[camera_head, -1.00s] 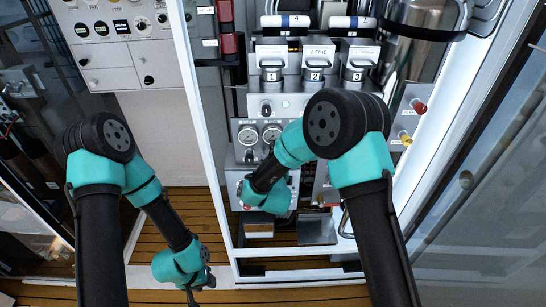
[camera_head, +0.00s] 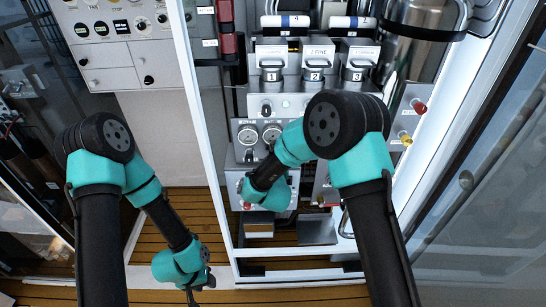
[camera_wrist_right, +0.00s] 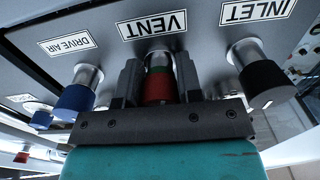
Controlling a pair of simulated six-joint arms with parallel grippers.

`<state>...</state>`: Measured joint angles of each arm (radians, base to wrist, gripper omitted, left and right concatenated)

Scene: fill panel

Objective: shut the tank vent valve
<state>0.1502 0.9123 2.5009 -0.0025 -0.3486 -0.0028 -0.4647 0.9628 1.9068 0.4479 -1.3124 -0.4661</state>
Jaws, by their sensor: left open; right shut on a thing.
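The vent valve knob (camera_wrist_right: 158,88), red with a green band and a metal stem, sits under the VENT label (camera_wrist_right: 153,25) in the right wrist view. My right gripper (camera_wrist_right: 158,78) is around it, one finger on each side, shut on it. In the head view my right wrist (camera_head: 265,190) hides most of this spot at the lower panel. My left gripper (camera_head: 201,284) hangs low over the wooden floor, small and partly hidden by its wrist; it is open and away from the panel.
A blue DRIVE AIR knob (camera_wrist_right: 76,98) and a black INLET knob (camera_wrist_right: 262,80) flank the vent knob. Gauges (camera_head: 248,135) sit above my right wrist. A white frame post (camera_head: 205,120) stands between my arms. Wooden floor (camera_head: 175,205) is open near my left arm.

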